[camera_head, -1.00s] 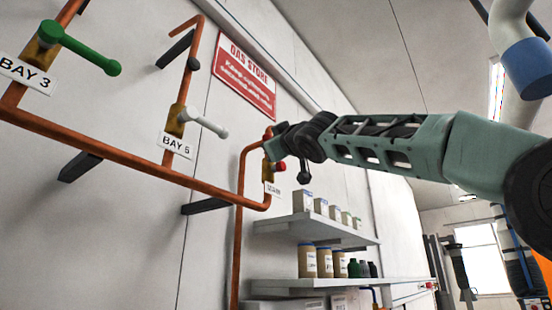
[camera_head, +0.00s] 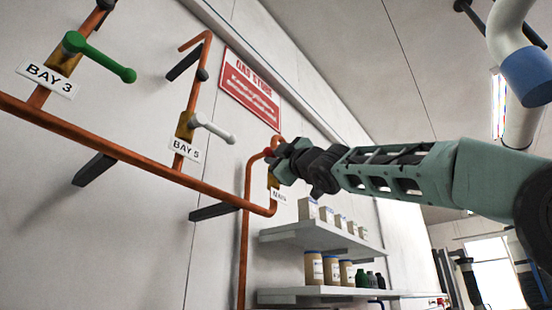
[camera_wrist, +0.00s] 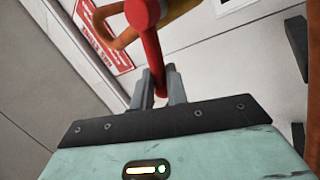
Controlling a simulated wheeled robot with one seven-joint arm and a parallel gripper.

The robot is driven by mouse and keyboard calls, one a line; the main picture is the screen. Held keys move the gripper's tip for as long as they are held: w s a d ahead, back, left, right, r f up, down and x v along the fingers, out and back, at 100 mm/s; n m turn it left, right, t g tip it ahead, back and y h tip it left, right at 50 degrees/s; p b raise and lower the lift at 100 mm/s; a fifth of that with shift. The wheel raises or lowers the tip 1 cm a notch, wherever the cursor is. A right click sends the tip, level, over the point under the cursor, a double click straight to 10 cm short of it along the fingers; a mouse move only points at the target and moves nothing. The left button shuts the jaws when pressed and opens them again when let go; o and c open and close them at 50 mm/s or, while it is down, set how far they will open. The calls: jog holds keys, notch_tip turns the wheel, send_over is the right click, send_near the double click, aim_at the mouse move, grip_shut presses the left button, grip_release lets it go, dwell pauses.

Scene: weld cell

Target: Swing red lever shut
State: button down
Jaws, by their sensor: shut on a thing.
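The red lever (camera_wrist: 150,45) shows in the wrist view, running from a round red hub at the top down between the fingers of my gripper (camera_wrist: 160,85). My gripper is shut on the lever near its lower end. In the head view my gripper (camera_head: 277,160) is at the valve on the right-hand copper pipe, and only a small red part of the lever shows beside it. A brass valve body (camera_head: 274,182) and a white label (camera_head: 279,195) sit just below it.
A green lever (camera_head: 100,57) at BAY 3 and a white lever (camera_head: 212,128) at BAY 5 stand out from the copper pipes to the left. A red sign (camera_head: 250,90) is on the wall. Shelves (camera_head: 315,243) with jars and boxes lie below my arm.

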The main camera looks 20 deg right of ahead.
jog(key=shift+s+a+f+n+g+y+b, duration=0.15)
jog(key=shift+f+n+g+y, duration=0.25)
jog(key=shift+n+y, duration=0.65)
jog(key=shift+w+f+n+g+y+b, duration=0.15)
jog(key=shift+f+n+g+y, duration=0.4)
jog(key=shift+n, duration=0.85)
jog(key=shift+s+a+f+n+g+y+b, duration=0.15)
jog(key=shift+f+n+y+b, duration=0.1)
jog(key=shift+n+y, duration=0.9)
jog(key=shift+f+n, duration=0.15)
jog(key=shift+n, duration=0.15)
jog(key=c, duration=1.4)
grip_release()
jog(key=shift+d, duration=0.1)
